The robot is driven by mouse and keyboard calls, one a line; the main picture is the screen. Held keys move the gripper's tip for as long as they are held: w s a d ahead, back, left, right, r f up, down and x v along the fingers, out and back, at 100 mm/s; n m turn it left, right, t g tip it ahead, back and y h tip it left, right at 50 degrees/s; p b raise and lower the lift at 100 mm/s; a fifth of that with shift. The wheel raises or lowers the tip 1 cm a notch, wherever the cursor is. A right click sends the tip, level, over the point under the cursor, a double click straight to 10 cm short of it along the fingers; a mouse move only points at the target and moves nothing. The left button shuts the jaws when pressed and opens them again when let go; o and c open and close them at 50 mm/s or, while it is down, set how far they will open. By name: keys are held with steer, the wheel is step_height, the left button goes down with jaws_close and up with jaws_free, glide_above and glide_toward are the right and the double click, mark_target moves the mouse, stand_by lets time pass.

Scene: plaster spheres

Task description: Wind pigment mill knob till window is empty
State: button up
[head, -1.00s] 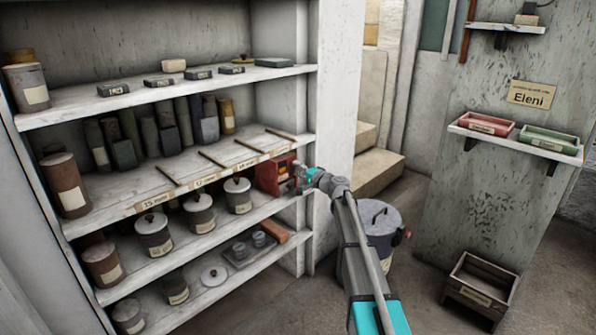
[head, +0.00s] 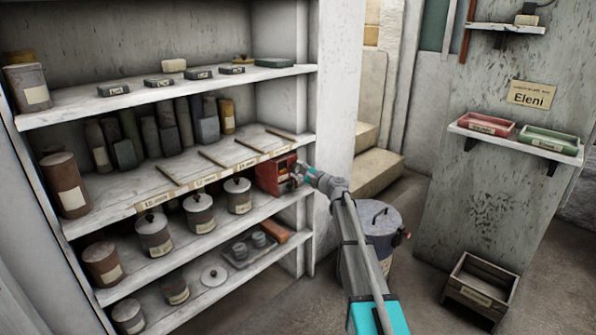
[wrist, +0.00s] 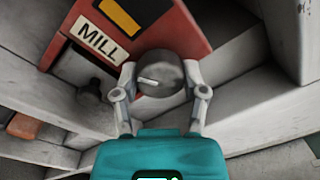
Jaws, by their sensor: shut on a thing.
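The red pigment mill (head: 272,175) stands at the right end of a shelf, and it fills the upper part of the wrist view (wrist: 165,25), where it carries a "MILL" label (wrist: 99,41). Its window (wrist: 122,14) is partly visible at the top edge, with a yellow-orange fill and dark parts; its upper end is cut off. The round dark grey knob (wrist: 160,72) has a short white mark on its face. My gripper (wrist: 160,82) is shut on the knob, one finger on each side. In the head view my gripper (head: 297,181) is at the mill's front.
A dark knob-like part (wrist: 90,88) sits below the label. The shelf's white side post (head: 322,110) is close right of the mill. A lidded bin (head: 381,216) stands on the floor behind my arm.

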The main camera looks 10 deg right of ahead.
steer(key=shift+a+m, duration=0.1)
steer(key=shift+m, duration=0.5)
steer(key=o, duration=1.1)
steer(key=shift+o, duration=0.2)
steer(key=shift+n, duration=0.4)
